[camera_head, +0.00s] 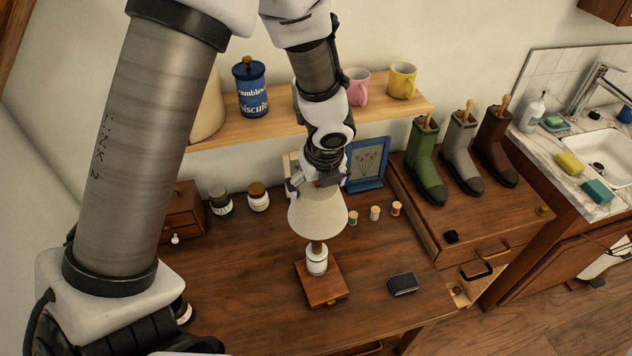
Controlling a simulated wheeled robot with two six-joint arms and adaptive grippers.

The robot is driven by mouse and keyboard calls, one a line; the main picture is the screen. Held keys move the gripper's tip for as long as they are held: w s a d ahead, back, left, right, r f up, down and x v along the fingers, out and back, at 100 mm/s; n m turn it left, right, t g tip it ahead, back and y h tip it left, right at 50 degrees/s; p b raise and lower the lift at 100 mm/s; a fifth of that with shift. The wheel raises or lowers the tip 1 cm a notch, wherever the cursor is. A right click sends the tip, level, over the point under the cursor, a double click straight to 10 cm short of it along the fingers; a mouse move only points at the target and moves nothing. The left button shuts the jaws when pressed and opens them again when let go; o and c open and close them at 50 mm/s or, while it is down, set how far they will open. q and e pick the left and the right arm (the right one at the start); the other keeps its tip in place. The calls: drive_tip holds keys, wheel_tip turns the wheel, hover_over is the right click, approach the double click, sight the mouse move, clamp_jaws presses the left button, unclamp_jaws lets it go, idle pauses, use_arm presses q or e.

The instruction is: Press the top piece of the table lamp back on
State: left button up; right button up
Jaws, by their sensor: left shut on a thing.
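The table lamp has a square wooden base (321,285), a white body (317,262) and a short brown neck. It stands upright on the wooden desk (245,275). Its cream conical shade (318,215) is over the neck, upright or nearly so. My left gripper (317,184) reaches down from above and is shut on the top of the shade. The fingertips and the shade's top are partly hidden. I cannot tell whether the shade is seated on the neck or just above it. My right gripper is not in view.
A shelf (290,123) with a blue biscuit tin (250,90) and mugs is behind my arm. A blue picture frame (367,165), small spools (375,213) and jars (258,197) stand behind the lamp. A dark small box (403,284) lies right of it. The desk's front is mostly clear.

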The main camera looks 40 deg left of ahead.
use_arm(q)
drive_tip(key=shift+w+f, duration=0.1)
drive_tip(key=shift+f, duration=0.1)
drive_tip(key=shift+s+a+r, duration=0.15)
drive_tip(key=shift+s, duration=0.2)
drive_tip(key=shift+w, duration=0.1)
drive_tip(key=shift+w+f, duration=0.2)
drive_tip(key=shift+f, duration=0.15)
drive_tip(key=shift+s, duration=0.1)
drive_tip(key=shift+f, duration=0.1)
drive_tip(key=shift+f+b, duration=0.7)
drive_tip(key=shift+b, duration=0.15)
drive_tip(key=shift+f, duration=0.1)
